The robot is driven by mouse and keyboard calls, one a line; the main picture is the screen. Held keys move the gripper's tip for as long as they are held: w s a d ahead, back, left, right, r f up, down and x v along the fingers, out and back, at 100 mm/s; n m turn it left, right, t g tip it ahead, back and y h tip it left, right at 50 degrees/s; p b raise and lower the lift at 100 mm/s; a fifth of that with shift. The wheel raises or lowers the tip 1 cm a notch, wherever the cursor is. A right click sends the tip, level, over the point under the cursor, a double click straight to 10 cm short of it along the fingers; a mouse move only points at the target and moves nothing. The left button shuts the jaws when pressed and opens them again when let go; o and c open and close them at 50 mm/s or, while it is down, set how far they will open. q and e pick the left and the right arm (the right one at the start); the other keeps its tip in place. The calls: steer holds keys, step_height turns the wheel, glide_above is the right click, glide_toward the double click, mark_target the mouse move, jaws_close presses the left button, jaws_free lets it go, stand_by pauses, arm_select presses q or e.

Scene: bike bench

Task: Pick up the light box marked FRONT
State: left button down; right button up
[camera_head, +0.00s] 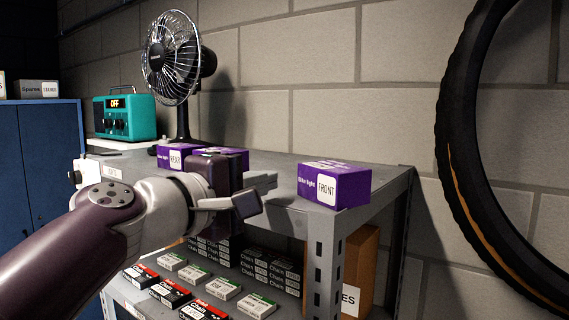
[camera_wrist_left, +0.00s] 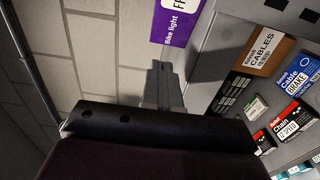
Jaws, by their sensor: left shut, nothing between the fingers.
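The purple light box marked FRONT (camera_head: 312,185) stands on the right end of the top shelf (camera_head: 290,205), near its front edge. In the left wrist view the purple box (camera_wrist_left: 170,28) shows at the top, partly cut off. My left gripper (camera_head: 268,180) is to the left of that box, apart from it, with its fingers closed and empty. The closed fingers also show in the left wrist view (camera_wrist_left: 158,72), below the box. A purple box marked REAR (camera_head: 168,157) stands further left, and another purple box (camera_head: 238,154) is partly hidden behind my gripper.
A fan (camera_head: 174,62) and a teal radio (camera_head: 125,117) stand further back on the left. The lower shelf holds chain boxes (camera_head: 172,290) and a brown cable carton (camera_head: 362,265). A tyre (camera_head: 455,160) hangs on the wall at right.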

mark_target(312, 179)
arm_select(q)
steer(key=d+p, duration=0.1)
steer(key=d, duration=0.4)
steer(key=shift+w+a, duration=0.15)
steer(key=shift+a, duration=0.4)
steer(key=shift+w+d, duration=0.1)
steer(key=shift+d, duration=1.3)
steer(key=shift+a, duration=0.2)
